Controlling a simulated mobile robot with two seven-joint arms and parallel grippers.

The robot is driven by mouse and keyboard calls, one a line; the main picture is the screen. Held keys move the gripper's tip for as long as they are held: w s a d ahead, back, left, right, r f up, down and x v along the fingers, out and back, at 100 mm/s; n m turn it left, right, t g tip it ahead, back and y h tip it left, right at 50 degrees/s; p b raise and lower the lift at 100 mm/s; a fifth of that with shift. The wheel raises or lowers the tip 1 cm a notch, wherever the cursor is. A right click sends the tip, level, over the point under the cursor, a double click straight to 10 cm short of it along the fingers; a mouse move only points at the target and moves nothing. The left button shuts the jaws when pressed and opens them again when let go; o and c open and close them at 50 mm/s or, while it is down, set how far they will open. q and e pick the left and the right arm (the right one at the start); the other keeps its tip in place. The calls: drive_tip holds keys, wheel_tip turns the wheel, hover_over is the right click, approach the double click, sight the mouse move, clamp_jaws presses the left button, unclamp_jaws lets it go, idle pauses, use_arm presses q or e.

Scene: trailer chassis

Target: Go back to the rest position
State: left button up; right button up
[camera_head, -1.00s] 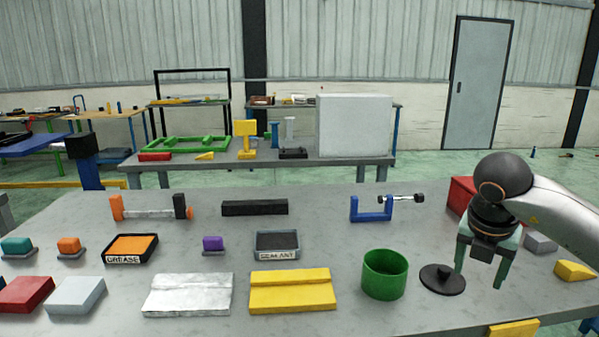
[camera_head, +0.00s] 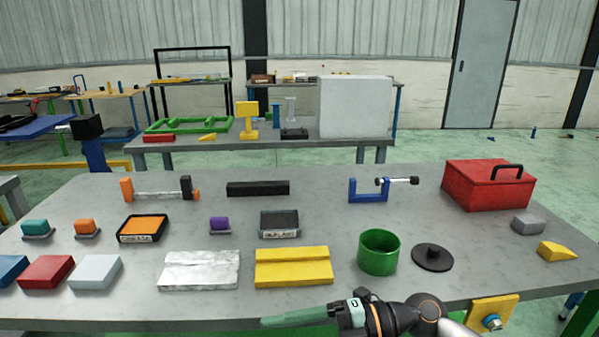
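My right gripper (camera_head: 300,316) is low at the front edge of the grey table (camera_head: 330,215), pointing left, with its arm coming in from the bottom right. I see its green fingers side-on, so I cannot tell whether they are open or shut. No object shows at its fingertips. My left gripper is not in view.
On the table, a green cup (camera_head: 378,253), black disc (camera_head: 432,257), yellow plate (camera_head: 293,267) and silver plate (camera_head: 199,270) lie nearest the gripper. A red toolbox (camera_head: 488,186) stands at the right. A yellow block (camera_head: 493,313) is at the front edge.

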drive_tip(key=w+d+f+m+t+h+p, duration=0.2)
drive_tip(key=d+f+m+t+h, duration=0.15)
drive_tip(key=m+t, duration=0.65)
drive_tip(key=w+d+f+m+t+h+p, duration=0.1)
drive_tip(key=w+d+f+m+t+h, duration=0.3)
drive_tip(key=m+t, duration=0.6)
drive_tip(key=s+d+f+m+g+h+p, duration=0.1)
drive_tip(key=s+d+f+m+g+h, duration=0.2)
drive_tip(key=s+f, duration=0.6)
drive_tip(key=s+d+f+m+g+h+p, duration=0.1)
drive_tip(key=s+d+f+m+g+h, duration=0.2)
drive_tip(key=s+d+f+m+g, duration=0.3)
drive_tip(key=s+d+f+m, duration=0.1)
drive_tip(key=s+d+f, duration=0.1)
drive_tip(key=s+f, duration=0.1)
drive_tip(key=shift+d+f+g+h, duration=0.3)
drive_tip(key=shift+f+h, duration=0.05)
drive_tip(key=shift+f, duration=0.05)
